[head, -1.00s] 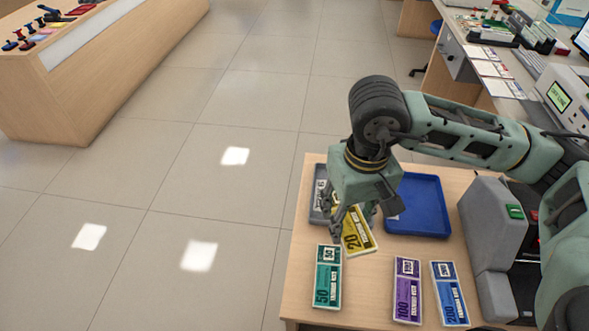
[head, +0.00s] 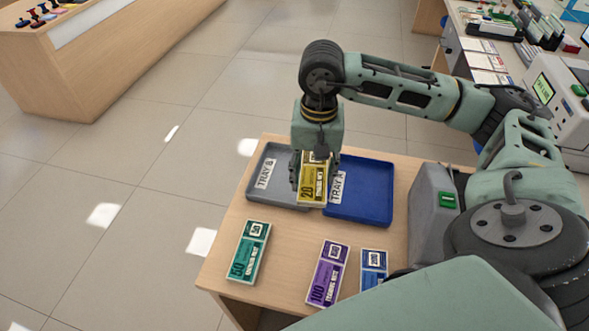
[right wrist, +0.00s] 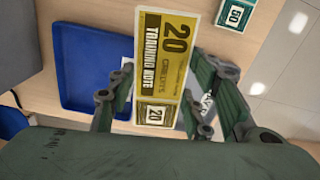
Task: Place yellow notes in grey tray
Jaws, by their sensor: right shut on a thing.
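The yellow notes (head: 313,187), marked 20, are held by my right gripper (head: 315,175). In the head view they overlap the right side of the grey tray (head: 253,184) and the left edge of the blue tray (head: 372,207). They appear to be above the trays; the exact height is hard to tell. The grey tray bears a TRAY B label and its visible floor is empty. In the right wrist view the gripper (right wrist: 160,100) is shut on the yellow notes (right wrist: 165,50), with the blue tray (right wrist: 90,70) to their left. My left gripper is out of view.
Teal notes (head: 250,252), purple notes (head: 327,273) and partly hidden blue notes (head: 373,266) lie near the table's (head: 283,270) front. A grey machine (head: 433,210) with a green button stands right of the blue tray. Open floor lies to the left.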

